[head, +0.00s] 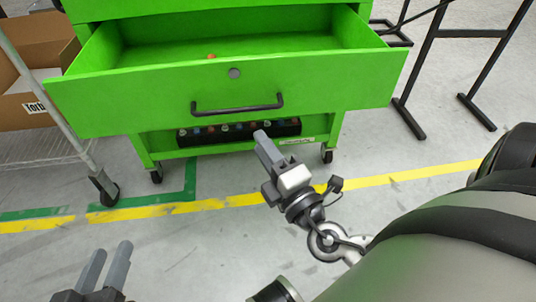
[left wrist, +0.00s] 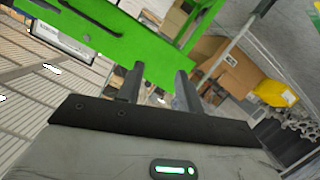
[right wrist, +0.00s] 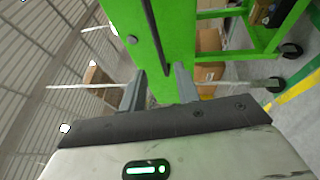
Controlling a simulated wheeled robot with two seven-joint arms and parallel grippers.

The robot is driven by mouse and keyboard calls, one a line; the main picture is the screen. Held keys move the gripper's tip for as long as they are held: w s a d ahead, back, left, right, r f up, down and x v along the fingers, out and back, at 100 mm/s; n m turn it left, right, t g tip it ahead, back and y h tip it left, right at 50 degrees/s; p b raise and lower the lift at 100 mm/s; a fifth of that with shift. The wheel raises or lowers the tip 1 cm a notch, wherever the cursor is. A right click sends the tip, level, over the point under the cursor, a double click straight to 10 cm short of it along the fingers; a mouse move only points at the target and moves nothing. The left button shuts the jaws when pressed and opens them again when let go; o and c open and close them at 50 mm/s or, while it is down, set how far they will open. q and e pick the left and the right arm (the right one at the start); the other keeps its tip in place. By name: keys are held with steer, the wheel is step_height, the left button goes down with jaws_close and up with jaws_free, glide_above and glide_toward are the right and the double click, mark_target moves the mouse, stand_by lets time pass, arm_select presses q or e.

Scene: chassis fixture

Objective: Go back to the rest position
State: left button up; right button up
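My left gripper (head: 111,250) is at the bottom left of the head view, over bare floor. Its two fingers stand apart with nothing between them, as the left wrist view (left wrist: 159,70) also shows. My right gripper (head: 261,138) points toward the green cabinet (head: 335,125), appearing just below the drawer handle (head: 238,106) in the head view. The right wrist view (right wrist: 160,70) shows its fingers apart and empty. The cabinet's drawer (head: 350,88) is pulled out, and neither gripper holds its handle. A small orange item (head: 211,57) shows inside the drawer.
A black tray (head: 290,127) of several small items sits on the cabinet's lower shelf. A wheeled rack (head: 60,90) with a cardboard box (head: 20,108) stands left. Black metal stands (head: 425,70) are at right. The floor in front is clear, with yellow tape (head: 150,211).

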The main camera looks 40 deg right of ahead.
arm_select(q)
steer(key=shift+w+r, duration=0.1)
steer(key=shift+r, duration=0.35)
arm_select(e)
steer(key=shift+s, duration=0.6)
arm_select(q)
steer(key=shift+f, duration=0.15)
